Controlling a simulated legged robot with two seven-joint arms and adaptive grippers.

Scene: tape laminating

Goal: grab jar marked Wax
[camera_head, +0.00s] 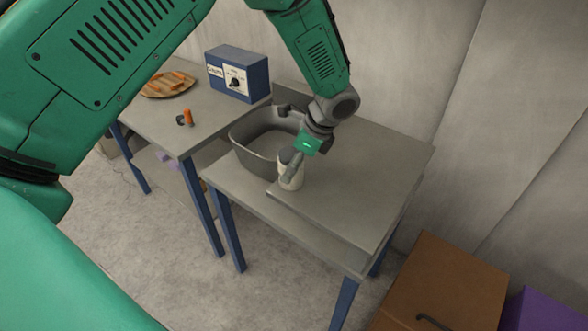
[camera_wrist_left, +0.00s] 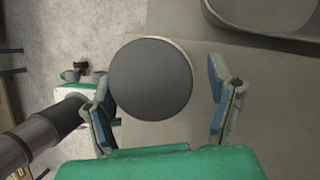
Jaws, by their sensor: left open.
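A white jar (camera_head: 289,180) stands upright on the table, beside the grey basin. No lettering on it is readable. In the left wrist view its round dark grey lid (camera_wrist_left: 150,78) lies between the two fingers. My left gripper (camera_head: 291,160) points down at the jar, with a finger in front of it in the head view. In the left wrist view my left gripper (camera_wrist_left: 160,85) is open, with the left finger close to the lid and a gap at the right finger. My right gripper is not in view.
A grey basin (camera_head: 250,152) sits just left of the jar. The table (camera_head: 365,185) is bare to the right. A blue control box (camera_head: 238,75), a plate of orange items (camera_head: 153,91) and an orange-handled tool (camera_head: 187,117) are on the left table. A brown box (camera_head: 450,275) stands at lower right.

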